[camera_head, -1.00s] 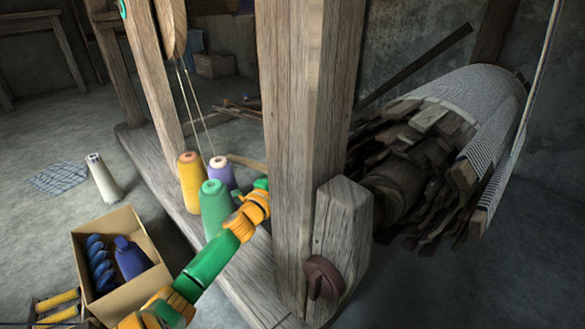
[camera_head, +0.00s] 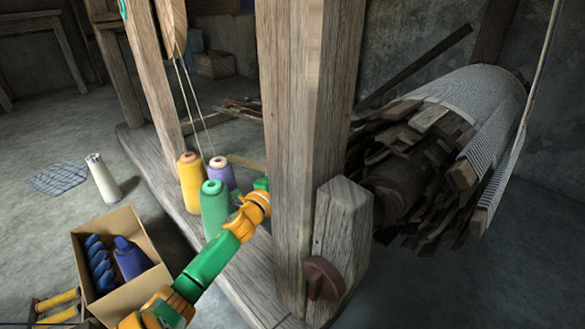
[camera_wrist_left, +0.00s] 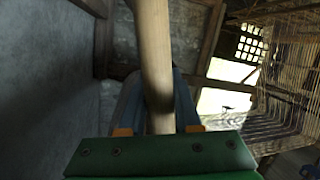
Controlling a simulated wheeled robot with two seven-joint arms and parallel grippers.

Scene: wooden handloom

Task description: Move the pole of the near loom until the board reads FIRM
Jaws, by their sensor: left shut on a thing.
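A pale round wooden pole (camera_wrist_left: 156,55) runs up the middle of the left wrist view. My left gripper (camera_wrist_left: 159,98) is shut on it, with a finger on either side. In the head view my left arm comes in from the bottom left, and its gripper end passes behind the thick wooden post of the loom (camera_head: 300,150), so the grip is hidden there. I cannot see the board or any reading on it. My right gripper is not in view.
Yellow (camera_head: 192,182), green (camera_head: 214,208) and purple (camera_head: 221,174) thread cones stand on the loom's base beam, close to my left arm. A cardboard box (camera_head: 160,275) with blue items sits on the floor at left. A cloth roller (camera_head: 470,90) with wooden slats fills the right.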

